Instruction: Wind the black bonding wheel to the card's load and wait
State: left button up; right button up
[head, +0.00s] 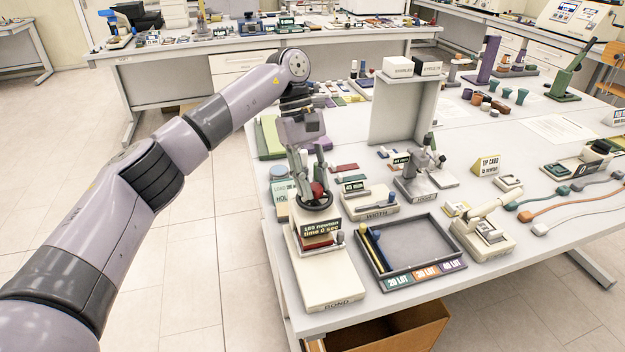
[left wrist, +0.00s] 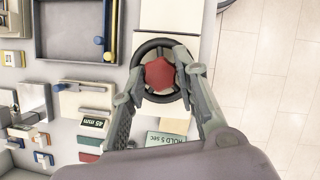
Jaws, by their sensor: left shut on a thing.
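The black bonding wheel (head: 315,205) with a red hub sits at the back of the white BOND stand (head: 328,280). My left gripper (head: 312,188) comes down on it from above. In the left wrist view the fingers (left wrist: 162,80) straddle the red hub (left wrist: 160,74) and close on the wheel (left wrist: 151,45). The stand's display (head: 317,230) reads 180 newton, time 0 sec. The card (head: 280,190) stands behind the wheel, partly covered. In the left wrist view the card (left wrist: 167,138) shows HOLD 5 sec; its load line cannot be read. My right gripper is not in view.
A dark tray (head: 420,243) with blue and yellow sticks lies right of the stand. The WIDTH gauge (head: 375,208) stands close to the wheel's right, with a 45 mm sign behind it. The table edge and floor are just left.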

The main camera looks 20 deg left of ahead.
pick_arm(q)
jog(key=shift+r, duration=0.1)
dwell(0.3)
jog(key=o, duration=1.2)
jog(key=shift+c, duration=0.2)
jog(key=v, duration=1.2)
jog(key=shift+w+d, duration=0.1)
